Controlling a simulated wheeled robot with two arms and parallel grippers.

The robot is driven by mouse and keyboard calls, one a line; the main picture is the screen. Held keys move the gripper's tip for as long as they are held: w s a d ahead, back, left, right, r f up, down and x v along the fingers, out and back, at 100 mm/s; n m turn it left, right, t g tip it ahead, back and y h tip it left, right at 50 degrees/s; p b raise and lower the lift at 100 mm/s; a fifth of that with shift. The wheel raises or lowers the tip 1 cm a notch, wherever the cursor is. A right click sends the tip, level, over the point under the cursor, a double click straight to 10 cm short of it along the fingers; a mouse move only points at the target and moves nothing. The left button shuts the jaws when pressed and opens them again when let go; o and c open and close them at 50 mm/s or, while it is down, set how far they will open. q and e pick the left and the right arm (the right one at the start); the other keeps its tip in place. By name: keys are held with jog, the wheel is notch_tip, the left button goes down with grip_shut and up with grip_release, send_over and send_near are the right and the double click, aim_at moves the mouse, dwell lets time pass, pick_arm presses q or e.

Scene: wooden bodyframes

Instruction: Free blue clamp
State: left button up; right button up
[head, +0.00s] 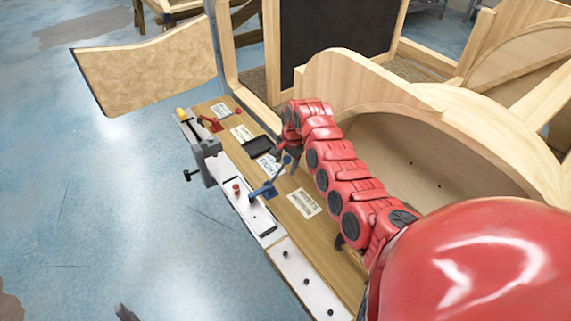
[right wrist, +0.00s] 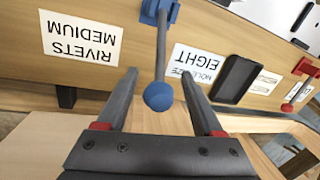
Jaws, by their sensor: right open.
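The blue clamp (head: 264,190) is fixed near the edge of the wooden bench, its lever rising to a ball-shaped blue knob. In the right wrist view the blue clamp's base (right wrist: 160,11) is at the top and its blue knob (right wrist: 158,96) hangs between the two fingers. My right gripper (right wrist: 157,75) is open, with one grey finger on each side of the lever and a gap on both sides. In the head view my right gripper (head: 288,156) is at the lever's upper end. A small dark tip at the bottom edge may be my left gripper (head: 124,313).
The bench (head: 325,237) carries paper labels such as "RIVETS MEDIUM" (head: 304,203), a dark tray (head: 258,145), a red clamp (head: 211,124) and a grey vise (head: 206,147). The curved wooden bodyframe (head: 440,165) stands close behind my right arm. The blue floor at left is open.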

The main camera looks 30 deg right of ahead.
jog(key=shift+f, duration=0.55)
grip_shut()
dwell(1.1)
